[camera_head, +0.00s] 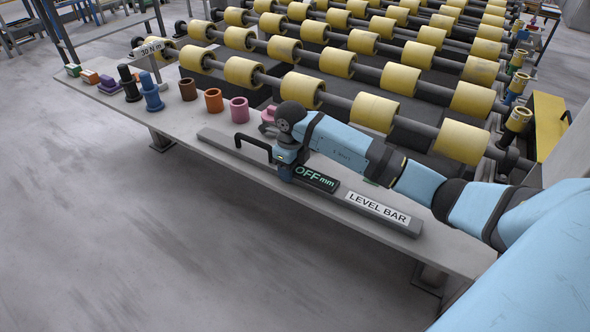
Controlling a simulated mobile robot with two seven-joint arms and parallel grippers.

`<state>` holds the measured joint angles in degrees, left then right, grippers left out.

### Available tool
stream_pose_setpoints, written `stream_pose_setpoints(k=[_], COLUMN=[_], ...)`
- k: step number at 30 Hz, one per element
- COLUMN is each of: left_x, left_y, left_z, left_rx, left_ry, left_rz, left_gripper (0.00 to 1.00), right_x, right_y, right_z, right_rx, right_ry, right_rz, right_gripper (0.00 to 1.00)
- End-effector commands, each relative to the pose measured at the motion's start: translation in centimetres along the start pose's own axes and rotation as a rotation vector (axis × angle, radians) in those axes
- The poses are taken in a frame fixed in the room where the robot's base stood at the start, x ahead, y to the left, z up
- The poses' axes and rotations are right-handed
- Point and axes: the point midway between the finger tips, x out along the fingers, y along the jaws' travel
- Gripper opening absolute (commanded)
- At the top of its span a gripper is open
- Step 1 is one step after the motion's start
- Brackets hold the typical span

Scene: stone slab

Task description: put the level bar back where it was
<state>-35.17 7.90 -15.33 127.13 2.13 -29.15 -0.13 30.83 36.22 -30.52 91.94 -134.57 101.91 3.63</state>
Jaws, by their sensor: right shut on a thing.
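The level bar (337,196) is a long grey bar with a white "LEVEL BAR" label, a dark display reading "OFF mm" and a black handle (254,147) near its left part. It runs slantwise along the front of the grey slab (206,122). I cannot tell whether it rests on the slab or is held just above. My right gripper (285,170) comes down over the middle of the bar, just right of the visible handle, and is shut on the bar. Its fingertips and the exact grip point are hidden. My left gripper is not in view.
Several coloured pieces, including a blue peg (152,93) and a pink ring (239,109), stand behind the bar at left. Yellow rollers (374,112) fill the back. Bare floor lies in front.

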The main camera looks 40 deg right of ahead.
Motion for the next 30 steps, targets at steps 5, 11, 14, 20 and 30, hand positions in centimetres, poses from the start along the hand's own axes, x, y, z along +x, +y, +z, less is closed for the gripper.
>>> stream_pose_setpoints(k=[5,11,14,20,30], left_x=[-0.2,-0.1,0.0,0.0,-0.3], left_y=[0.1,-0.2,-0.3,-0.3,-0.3], left_z=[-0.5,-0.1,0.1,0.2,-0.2], left_rx=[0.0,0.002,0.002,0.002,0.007], left_ry=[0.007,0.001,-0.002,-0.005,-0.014], left_rz=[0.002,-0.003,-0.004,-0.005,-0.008], left_gripper=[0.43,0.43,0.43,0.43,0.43], right_x=[-0.1,0.2,0.2,0.2,-4.3], right_y=[0.0,0.0,0.0,0.0,-0.1], right_z=[0.0,0.0,0.0,0.0,0.0], right_rx=[-0.001,-0.001,-0.001,-0.001,-0.002], right_ry=[-0.001,0.001,0.001,0.0,-0.002], right_rz=[-0.001,0.0,0.0,0.0,-0.004], right_gripper=[0.0,0.59,0.73,0.73,0.73])
